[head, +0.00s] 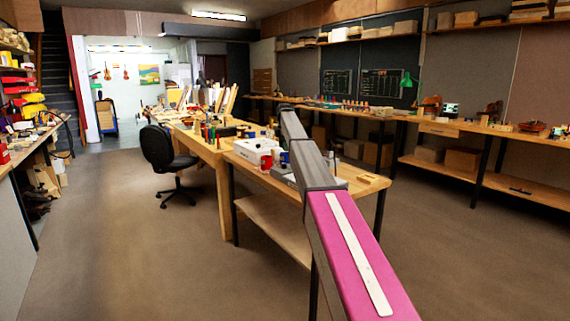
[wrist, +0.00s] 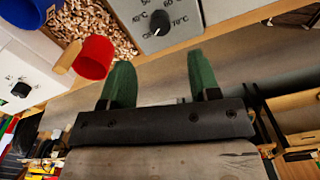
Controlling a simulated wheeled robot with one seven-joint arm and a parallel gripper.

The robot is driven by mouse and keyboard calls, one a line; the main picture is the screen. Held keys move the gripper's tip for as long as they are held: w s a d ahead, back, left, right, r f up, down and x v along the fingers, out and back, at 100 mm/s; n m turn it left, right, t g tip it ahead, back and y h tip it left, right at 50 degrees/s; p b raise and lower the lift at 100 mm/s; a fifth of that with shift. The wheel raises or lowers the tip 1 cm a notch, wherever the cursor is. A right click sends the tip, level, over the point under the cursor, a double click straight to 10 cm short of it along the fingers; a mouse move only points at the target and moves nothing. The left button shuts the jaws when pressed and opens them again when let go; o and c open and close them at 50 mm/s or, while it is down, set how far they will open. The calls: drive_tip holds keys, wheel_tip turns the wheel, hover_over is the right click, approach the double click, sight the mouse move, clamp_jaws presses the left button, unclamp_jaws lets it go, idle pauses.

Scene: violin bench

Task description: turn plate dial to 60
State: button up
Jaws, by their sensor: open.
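The plate dial is a dark round knob (wrist: 160,20) on a light grey panel (wrist: 200,14) at the top of the wrist view. Printed marks around it include 40°C, 50, 60 and 70°C. In the head view my arm hides part of the bench, and the gripper cannot be made out.
A red cup (wrist: 93,57) stands close to the left finger, beside wood shavings (wrist: 105,20) and a blue container (wrist: 28,10). Another pale box with a dark knob (wrist: 21,89) is at left. In the head view, a black chair (head: 165,157) stands left of the wooden bench (head: 262,178).

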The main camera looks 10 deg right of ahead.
sight(284, 166)
wheel_tip(284, 166, down, 10)
drive_tip(key=shift+r, duration=0.25)
drive_tip(key=c, duration=0.9)
